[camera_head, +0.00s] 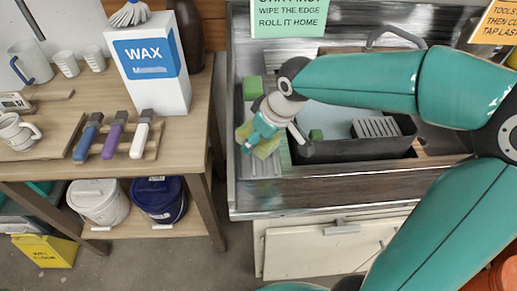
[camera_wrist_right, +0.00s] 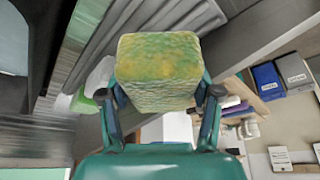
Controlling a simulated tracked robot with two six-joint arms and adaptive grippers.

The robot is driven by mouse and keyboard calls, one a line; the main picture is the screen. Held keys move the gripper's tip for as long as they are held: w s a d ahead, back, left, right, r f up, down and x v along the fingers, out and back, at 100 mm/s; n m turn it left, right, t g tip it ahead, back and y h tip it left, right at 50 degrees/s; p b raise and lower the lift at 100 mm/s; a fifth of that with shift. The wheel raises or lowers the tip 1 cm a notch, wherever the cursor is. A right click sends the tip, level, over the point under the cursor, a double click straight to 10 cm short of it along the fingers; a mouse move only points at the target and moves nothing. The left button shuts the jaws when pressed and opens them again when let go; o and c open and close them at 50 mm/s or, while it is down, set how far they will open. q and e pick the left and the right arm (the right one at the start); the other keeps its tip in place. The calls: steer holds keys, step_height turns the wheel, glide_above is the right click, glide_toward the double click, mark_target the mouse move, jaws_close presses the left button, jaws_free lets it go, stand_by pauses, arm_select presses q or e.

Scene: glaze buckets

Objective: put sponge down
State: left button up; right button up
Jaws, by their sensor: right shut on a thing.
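My right gripper (camera_head: 258,138) is over the left part of the metal sink unit, above a ribbed draining area (camera_head: 262,168). It is shut on a yellow-green sponge (camera_head: 268,148), which shows on both sides of the fingers. In the right wrist view the sponge (camera_wrist_right: 160,72) sits between the two fingers (camera_wrist_right: 160,100), its rough stained face towards the camera. I cannot tell whether the sponge touches the surface below. My left gripper is not in view.
A green block (camera_head: 253,87) lies just behind the gripper. The dark basin (camera_head: 350,150) with a ribbed grey piece (camera_head: 376,127) is to its right. A wooden table at left holds a WAX box (camera_head: 152,65) and several brushes or scrapers. Lidded buckets (camera_head: 160,198) stand below.

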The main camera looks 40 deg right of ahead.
step_height(320, 180, down, 4)
steer(key=shift+f, duration=0.2)
steer(key=o, duration=1)
steer(key=shift+o, duration=0.2)
steer(key=v, duration=1.2)
steer(key=shift+s, duration=0.1)
